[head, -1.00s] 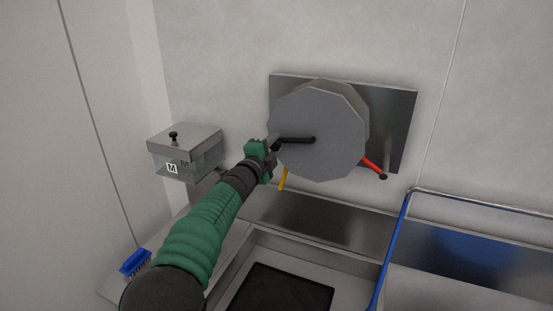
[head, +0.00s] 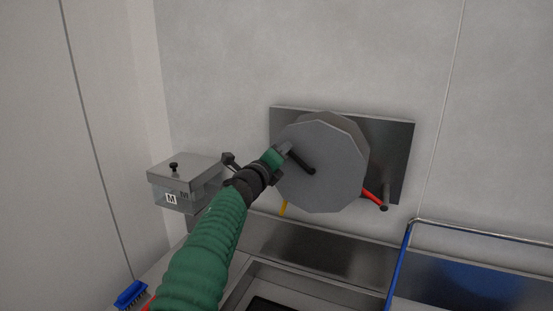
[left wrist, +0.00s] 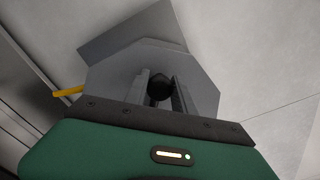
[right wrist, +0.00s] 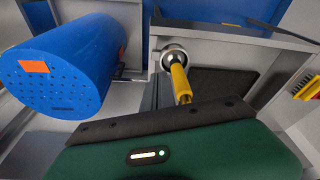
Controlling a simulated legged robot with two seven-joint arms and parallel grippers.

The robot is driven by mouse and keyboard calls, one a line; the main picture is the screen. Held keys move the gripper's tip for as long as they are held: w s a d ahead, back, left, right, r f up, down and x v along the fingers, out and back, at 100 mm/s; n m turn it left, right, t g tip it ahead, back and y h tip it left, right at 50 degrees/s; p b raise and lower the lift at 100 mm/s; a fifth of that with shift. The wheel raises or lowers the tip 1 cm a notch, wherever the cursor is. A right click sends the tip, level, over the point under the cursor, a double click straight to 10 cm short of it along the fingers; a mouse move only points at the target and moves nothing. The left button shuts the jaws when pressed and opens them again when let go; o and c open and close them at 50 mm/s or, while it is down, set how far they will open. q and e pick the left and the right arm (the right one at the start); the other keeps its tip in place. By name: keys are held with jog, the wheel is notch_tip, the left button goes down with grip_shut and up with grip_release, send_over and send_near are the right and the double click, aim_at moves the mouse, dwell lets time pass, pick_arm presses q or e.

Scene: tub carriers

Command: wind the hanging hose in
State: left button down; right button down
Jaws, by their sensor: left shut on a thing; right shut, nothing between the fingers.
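The hose reel (head: 325,190) is a grey many-sided drum on a metal wall plate (head: 398,150). Its black crank (head: 303,162) points up and left from the hub. My left gripper (head: 284,150) is shut on the crank's handle. In the left wrist view the dark handle (left wrist: 160,88) lies between the fingers. A short piece of yellow hose (head: 283,209) shows below the drum; it also shows in the left wrist view (left wrist: 68,92). My right gripper (right wrist: 165,95) is shut and empty. Close by it is a yellow piece (right wrist: 180,84) with a round metal end; I cannot tell whether they touch.
A red lever (head: 372,197) sticks out right of the reel. A lidded box marked M (head: 187,170) is on the left. A blue brush (head: 131,294) lies lower left. A blue-covered rail (head: 400,255) stands lower right. A blue perforated cylinder (right wrist: 75,65) is near my right wrist.

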pick_arm(q)
jog(key=shift+d+r+m, duration=0.15)
jog(key=shift+d+m, duration=0.2)
jog(key=shift+m, duration=0.15)
jog(key=shift+s, duration=0.1)
jog(key=c, duration=1.2)
grip_release()
jog(key=shift+d, duration=0.1)
jog(key=shift+o, duration=0.7)
jog(key=shift+d, duration=0.15)
jog(key=b+v, duration=0.8)
jog(key=v, duration=0.8)
jog(key=shift+s, duration=0.3)
